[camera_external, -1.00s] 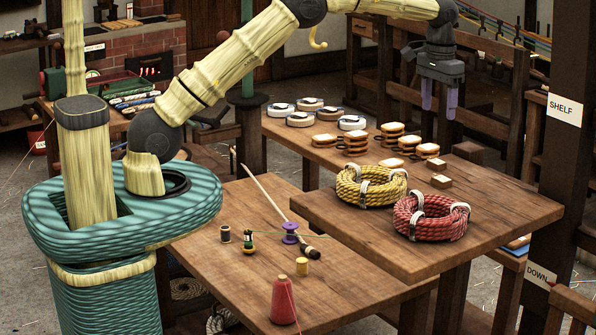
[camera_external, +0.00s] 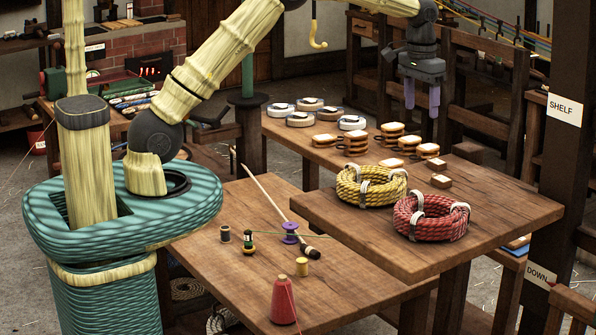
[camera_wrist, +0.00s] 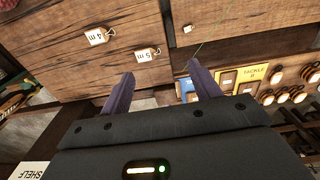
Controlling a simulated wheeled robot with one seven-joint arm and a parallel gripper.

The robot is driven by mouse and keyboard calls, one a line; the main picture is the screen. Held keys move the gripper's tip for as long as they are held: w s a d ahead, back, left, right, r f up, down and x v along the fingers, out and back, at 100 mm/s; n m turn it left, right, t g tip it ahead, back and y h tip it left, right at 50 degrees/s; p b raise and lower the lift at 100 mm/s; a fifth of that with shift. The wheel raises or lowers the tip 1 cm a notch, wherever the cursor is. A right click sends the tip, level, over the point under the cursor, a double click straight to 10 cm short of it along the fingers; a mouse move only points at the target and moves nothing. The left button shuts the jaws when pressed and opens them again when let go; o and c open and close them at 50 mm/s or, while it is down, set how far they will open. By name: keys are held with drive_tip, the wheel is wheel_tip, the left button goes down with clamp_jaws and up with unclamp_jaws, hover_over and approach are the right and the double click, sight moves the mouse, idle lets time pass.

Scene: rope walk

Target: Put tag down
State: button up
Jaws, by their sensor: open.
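Two small tags show in the wrist view, lying apart on a brown wooden table top: one marked 4 m (camera_wrist: 97,36) and one marked 5 m (camera_wrist: 147,54). In the external view, two small pale-topped pieces (camera_external: 440,181) behind the red coil appear to be these tags, though no writing is readable there. My gripper (camera_external: 421,112) hangs above the back of the table, fingers down and apart. In the wrist view my gripper (camera_wrist: 160,70) has nothing between its fingers, and the 5 m tag lies just beyond the gap.
The right table (camera_external: 500,222) carries a yellow coil (camera_external: 345,190) and a red coil (camera_external: 450,229). Behind it stand stacked wooden blocks (camera_external: 356,143) and pale rings (camera_external: 311,103). A post with a SHELF sign (camera_external: 565,109) stands at the right. The coil table's front is clear.

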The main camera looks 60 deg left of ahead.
drive_tip(key=s+a+f, duration=0.2)
drive_tip(key=s+a, duration=0.2)
drive_tip(key=s, duration=0.5)
drive_tip(key=s+a+f+t, duration=0.1)
drive_tip(key=s+a, duration=0.4)
drive_tip(key=s, duration=0.5)
drive_tip(key=s+a+f+t, duration=0.1)
drive_tip(key=s+a+f, duration=0.2)
drive_tip(key=s, duration=0.6)
drive_tip(key=shift+s+a+f, duration=0.15)
drive_tip(key=shift+a+f, duration=0.2)
drive_tip(key=shift+a, duration=0.8)
